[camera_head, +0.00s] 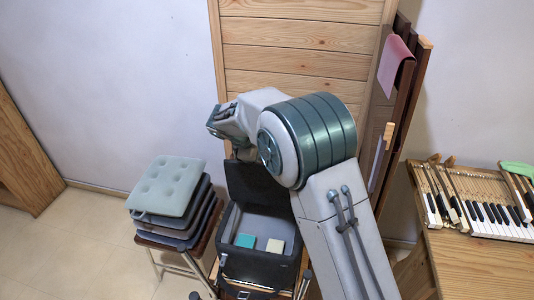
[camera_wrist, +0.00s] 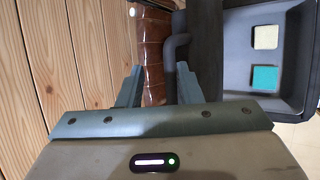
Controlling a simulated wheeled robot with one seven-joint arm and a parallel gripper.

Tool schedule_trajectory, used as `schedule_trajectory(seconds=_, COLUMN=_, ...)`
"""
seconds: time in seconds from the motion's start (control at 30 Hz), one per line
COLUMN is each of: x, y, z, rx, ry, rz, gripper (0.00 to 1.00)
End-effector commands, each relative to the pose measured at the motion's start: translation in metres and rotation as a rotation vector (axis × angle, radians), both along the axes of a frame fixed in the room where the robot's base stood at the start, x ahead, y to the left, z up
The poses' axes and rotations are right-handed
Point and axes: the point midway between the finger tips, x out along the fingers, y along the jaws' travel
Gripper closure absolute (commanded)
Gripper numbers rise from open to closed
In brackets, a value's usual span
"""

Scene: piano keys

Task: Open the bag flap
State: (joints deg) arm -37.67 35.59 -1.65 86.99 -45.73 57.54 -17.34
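The dark grey bag (camera_head: 262,262) stands on a chair, its box-like body open at the top. Its flap (camera_head: 246,182) stands raised at the back, partly hidden behind my arm. In the wrist view the bag's open interior (camera_wrist: 277,98) is at the right, with the dark flap (camera_wrist: 206,50) beside it. A dark handle-like loop (camera_wrist: 172,55) shows near the right fingertip; I cannot tell whether they touch. My gripper (camera_wrist: 158,78) is open, its fingers apart with nothing clearly held. In the head view my gripper (camera_head: 226,126) is above the flap.
A teal block (camera_head: 245,240) and a cream block (camera_head: 275,246) lie inside the bag. A stack of cushions (camera_head: 168,186) is at the left. A wooden panel (camera_head: 295,50) rises behind. A table with piano keys (camera_head: 485,215) is at the right.

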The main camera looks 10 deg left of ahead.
Motion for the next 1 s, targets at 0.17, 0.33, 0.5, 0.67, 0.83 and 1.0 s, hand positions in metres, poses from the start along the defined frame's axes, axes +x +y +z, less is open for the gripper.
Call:
schedule_trajectory(seconds=0.17, x=-0.018, y=0.018, z=0.028, rx=0.003, ry=-0.004, rz=0.005, gripper=0.68)
schedule_trajectory(seconds=0.33, x=-0.037, y=0.034, z=0.059, rx=0.002, ry=-0.002, rz=0.005, gripper=0.68)
schedule_trajectory(seconds=0.5, x=-0.052, y=0.047, z=0.082, rx=0.003, ry=0.000, rz=0.005, gripper=0.68)
schedule_trajectory(seconds=0.67, x=-0.058, y=0.052, z=0.094, rx=0.001, ry=0.000, rz=0.004, gripper=0.68)
schedule_trajectory(seconds=0.83, x=-0.060, y=0.053, z=0.097, rx=0.000, ry=0.001, rz=0.003, gripper=0.68)
schedule_trajectory(seconds=1.0, x=-0.060, y=0.053, z=0.097, rx=0.000, ry=0.001, rz=0.003, gripper=0.68)
